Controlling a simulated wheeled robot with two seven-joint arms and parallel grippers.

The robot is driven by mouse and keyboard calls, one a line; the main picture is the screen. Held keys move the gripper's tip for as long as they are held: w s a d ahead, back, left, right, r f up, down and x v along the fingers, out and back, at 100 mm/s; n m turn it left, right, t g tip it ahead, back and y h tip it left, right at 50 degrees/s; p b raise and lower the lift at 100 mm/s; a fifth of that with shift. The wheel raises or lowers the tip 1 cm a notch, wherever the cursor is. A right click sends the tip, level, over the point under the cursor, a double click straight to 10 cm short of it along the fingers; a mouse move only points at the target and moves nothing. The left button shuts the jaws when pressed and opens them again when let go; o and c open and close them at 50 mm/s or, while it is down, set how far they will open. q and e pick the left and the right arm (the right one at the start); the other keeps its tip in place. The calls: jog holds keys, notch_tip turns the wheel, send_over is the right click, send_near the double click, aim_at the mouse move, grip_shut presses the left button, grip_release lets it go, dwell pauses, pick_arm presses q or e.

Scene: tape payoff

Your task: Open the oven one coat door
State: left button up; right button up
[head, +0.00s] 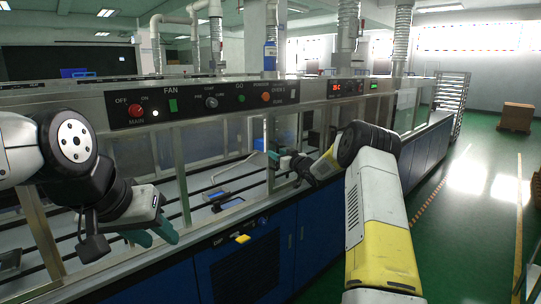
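The long machine has a metal-framed row of clear front panels (228,140) under its control strip; I cannot tell which one is the oven one coat door. My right gripper (273,158) is at an upright metal frame post, right of the middle of the machine front. Its teal fingertip shows beside the post; I cannot tell whether it touches it or is open or shut. My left gripper (150,235) hangs low in front of the machine at the left. Its teal fingers are apart and nothing shows between them.
The control strip (205,101) carries FAN and GO switches and a red button. Blue cabinets (245,265) with a yellow-handled item (242,239) are below. A rack (451,100) and a cardboard box (516,117) stand at the right.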

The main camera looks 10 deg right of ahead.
jog(key=v, duration=0.7)
jog(key=shift+s+d, duration=0.2)
jog(key=shift+s, duration=0.15)
jog(key=s+r+m+g+h, duration=0.25)
jog(key=s+r, duration=0.35)
jog(key=s, duration=0.3)
jog(key=s+r+m+g+h, duration=0.1)
jog(key=s+r+h, duration=0.3)
jog(key=s+r, duration=0.3)
jog(key=s+a+f+g, duration=0.2)
jog(key=s, duration=1)
jog(key=s+a+f+g, duration=0.2)
jog(key=s, duration=1)
jog(key=s+a+f+g+y, duration=0.1)
jog(key=s+a+f+g, duration=0.1)
jog(key=s, duration=1)
jog(key=shift+s+f+m+g, duration=0.2)
jog(key=shift+f+m+g, duration=0.15)
jog(key=shift+f+m, duration=0.15)
